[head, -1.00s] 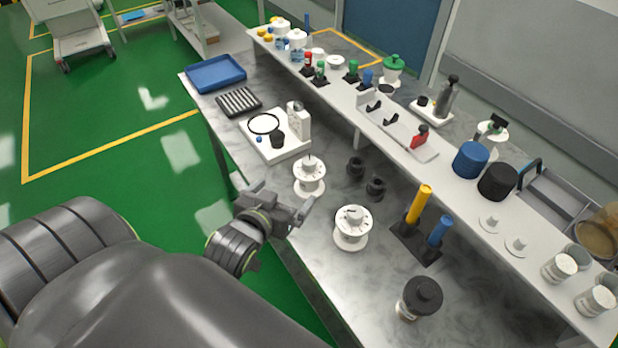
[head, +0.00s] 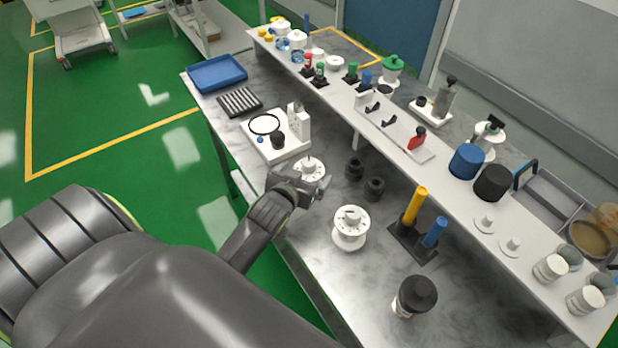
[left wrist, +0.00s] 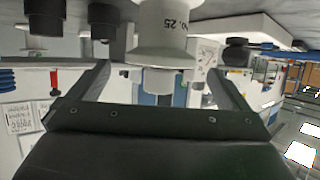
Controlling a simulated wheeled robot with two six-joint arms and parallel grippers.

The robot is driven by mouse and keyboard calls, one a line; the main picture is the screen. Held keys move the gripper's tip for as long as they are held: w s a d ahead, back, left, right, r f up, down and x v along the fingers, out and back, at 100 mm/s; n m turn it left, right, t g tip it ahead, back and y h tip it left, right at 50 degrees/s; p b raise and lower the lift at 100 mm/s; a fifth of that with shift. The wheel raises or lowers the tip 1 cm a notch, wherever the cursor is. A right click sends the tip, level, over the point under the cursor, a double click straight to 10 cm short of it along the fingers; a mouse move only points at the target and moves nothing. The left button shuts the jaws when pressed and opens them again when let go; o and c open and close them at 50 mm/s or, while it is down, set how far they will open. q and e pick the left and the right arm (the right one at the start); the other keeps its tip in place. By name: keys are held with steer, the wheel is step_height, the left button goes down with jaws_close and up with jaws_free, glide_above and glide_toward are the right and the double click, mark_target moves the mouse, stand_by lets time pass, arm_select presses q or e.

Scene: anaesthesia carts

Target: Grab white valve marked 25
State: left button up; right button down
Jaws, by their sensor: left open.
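The white valve marked 25 (head: 310,165) stands on the grey bench, partly hidden by my left gripper (head: 306,180). In the left wrist view the valve (left wrist: 165,35) appears upside down with "NO. 25" readable on its body. My left gripper (left wrist: 158,78) is open, with one finger on each side of the valve in that picture. I cannot tell whether the fingers touch it. A second white dial valve (head: 350,228) stands nearer on the bench. My right gripper is not in view.
Two black knobs (head: 355,168) (head: 374,188) stand right of the valve. A white device (head: 275,145) with a black ring lies behind it. Yellow and blue posts (head: 415,205) (head: 435,232) and a black-capped jar (head: 414,296) stand nearer right. A raised shelf runs along the back.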

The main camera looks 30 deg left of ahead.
arm_select(q)
steer(key=shift+f+p+x, duration=0.2)
steer(key=shift+p+x, duration=0.2)
steer(key=shift+x, duration=1.6)
steer(key=shift+s, duration=0.1)
steer(key=c, duration=1.2)
